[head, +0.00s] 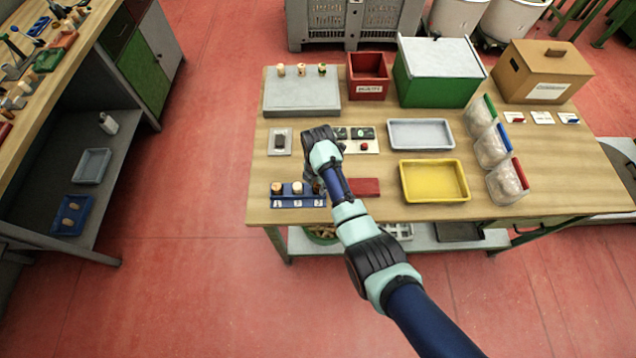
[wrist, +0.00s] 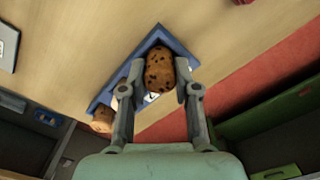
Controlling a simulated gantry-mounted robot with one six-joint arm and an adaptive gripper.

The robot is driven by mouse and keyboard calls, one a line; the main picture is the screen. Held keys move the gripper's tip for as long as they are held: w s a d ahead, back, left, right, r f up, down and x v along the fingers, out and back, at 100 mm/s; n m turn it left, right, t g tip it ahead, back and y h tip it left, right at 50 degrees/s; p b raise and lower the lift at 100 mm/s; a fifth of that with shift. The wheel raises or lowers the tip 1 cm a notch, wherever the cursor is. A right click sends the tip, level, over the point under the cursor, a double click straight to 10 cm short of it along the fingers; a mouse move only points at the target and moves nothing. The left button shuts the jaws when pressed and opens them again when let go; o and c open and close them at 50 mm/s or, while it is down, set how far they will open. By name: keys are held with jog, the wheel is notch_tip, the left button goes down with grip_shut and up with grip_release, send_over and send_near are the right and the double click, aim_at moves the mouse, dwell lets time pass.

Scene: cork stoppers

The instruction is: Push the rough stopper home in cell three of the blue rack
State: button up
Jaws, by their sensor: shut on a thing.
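The blue rack (head: 287,204) stands at the front left of the wooden table, its cells labelled 1, 2 and 3 from left to right. A stopper (head: 277,188) stands in cell one and a paler stopper (head: 297,187) in cell two. My gripper (wrist: 158,92) is over the right end of the rack, at cell three, shut on the rough stopper (wrist: 159,68), which is brown with dark pits. The rack's blue corner (wrist: 181,48) shows around it in the wrist view. The stopper's lower end is hidden, so its depth in the cell cannot be told.
A red block (head: 365,187) and a yellow tray (head: 434,181) lie right of the rack. Behind are a grey tray (head: 420,134), a small grey plate (head: 280,141) and a grey stand (head: 301,98) with several stoppers. The table's front edge is close to the rack.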

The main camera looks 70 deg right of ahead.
jog(key=shift+f+b, duration=0.35)
jog(key=shift+f, duration=0.2)
jog(key=o, duration=0.8)
notch_tip(320, 180, up, 12)
jog(key=shift+r, duration=0.1)
dwell(0.8)
